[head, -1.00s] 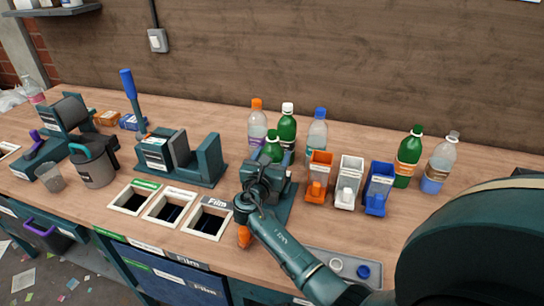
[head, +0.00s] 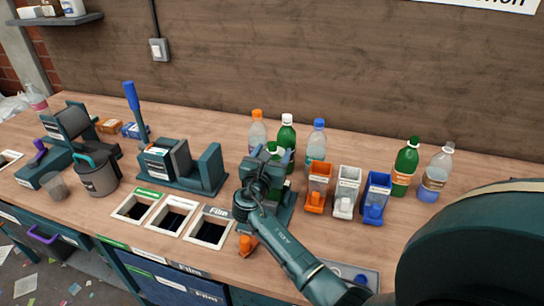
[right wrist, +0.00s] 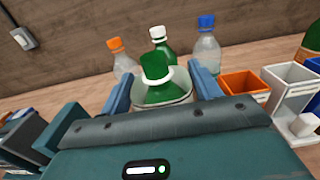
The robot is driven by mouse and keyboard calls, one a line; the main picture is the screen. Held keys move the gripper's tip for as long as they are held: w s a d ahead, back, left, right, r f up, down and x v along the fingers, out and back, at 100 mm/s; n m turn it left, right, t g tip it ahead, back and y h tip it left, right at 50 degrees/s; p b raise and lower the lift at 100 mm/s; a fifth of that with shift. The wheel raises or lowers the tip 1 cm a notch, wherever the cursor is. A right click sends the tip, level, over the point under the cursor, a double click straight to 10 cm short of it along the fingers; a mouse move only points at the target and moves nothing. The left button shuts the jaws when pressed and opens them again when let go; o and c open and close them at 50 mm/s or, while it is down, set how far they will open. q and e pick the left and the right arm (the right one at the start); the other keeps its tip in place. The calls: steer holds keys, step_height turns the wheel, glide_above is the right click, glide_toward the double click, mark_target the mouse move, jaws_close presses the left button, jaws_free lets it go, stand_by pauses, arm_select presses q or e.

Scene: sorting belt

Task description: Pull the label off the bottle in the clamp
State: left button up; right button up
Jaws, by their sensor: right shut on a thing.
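The green bottle (right wrist: 156,68) with a green cap and white neck ring stands upright between my right gripper's blue fingers in the right wrist view. A pale label band (right wrist: 165,101) circles it, and the fingers press on it from both sides. In the head view my right gripper (head: 271,158) hides most of this bottle. The clamp (head: 284,212), a teal base with an orange handle (head: 248,245), is partly hidden below my gripper and arm. My left gripper is not in view.
Bottles with orange (head: 257,130), white (head: 287,133) and blue caps (head: 318,140) stand close behind. Orange (head: 317,190), white (head: 346,194) and blue bins (head: 375,200) stand to the right. Square openings (head: 209,231) lie to the left.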

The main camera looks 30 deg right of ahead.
mark_target(272, 144)
steer(key=shift+r, duration=0.1)
steer(key=shift+r, duration=2.45)
steer(key=shift+r, duration=2.5)
steer(key=shift+r, duration=1)
